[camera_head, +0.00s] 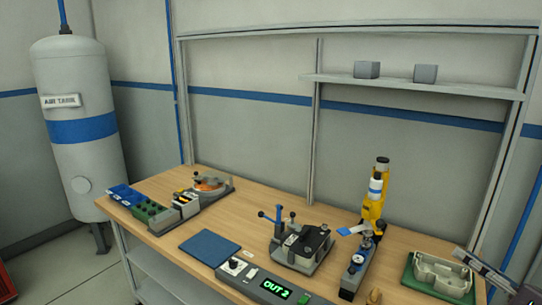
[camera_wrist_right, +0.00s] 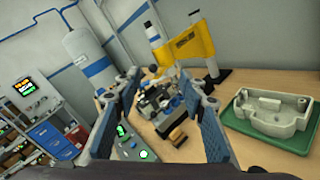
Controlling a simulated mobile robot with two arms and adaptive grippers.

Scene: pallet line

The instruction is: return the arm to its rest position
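My right gripper (camera_head: 482,268) is at the lower right edge of the head view, beside and partly in front of a grey cast housing (camera_head: 438,272) on a green mat (camera_head: 418,286). In the right wrist view the two blue-padded fingers of my right gripper (camera_wrist_right: 160,112) stand wide apart with nothing held between them. The housing also shows in the right wrist view (camera_wrist_right: 268,110), to the right of the fingers and apart from them. My left gripper is not in view.
The wooden bench (camera_head: 180,232) carries a yellow press (camera_head: 374,200), a fixture with a dark top (camera_head: 303,246), a control box reading OUT 2 (camera_head: 262,281), a blue mat (camera_head: 209,247) and colored trays (camera_head: 125,195). A shelf (camera_head: 430,87) is above. An air tank (camera_head: 80,130) stands left.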

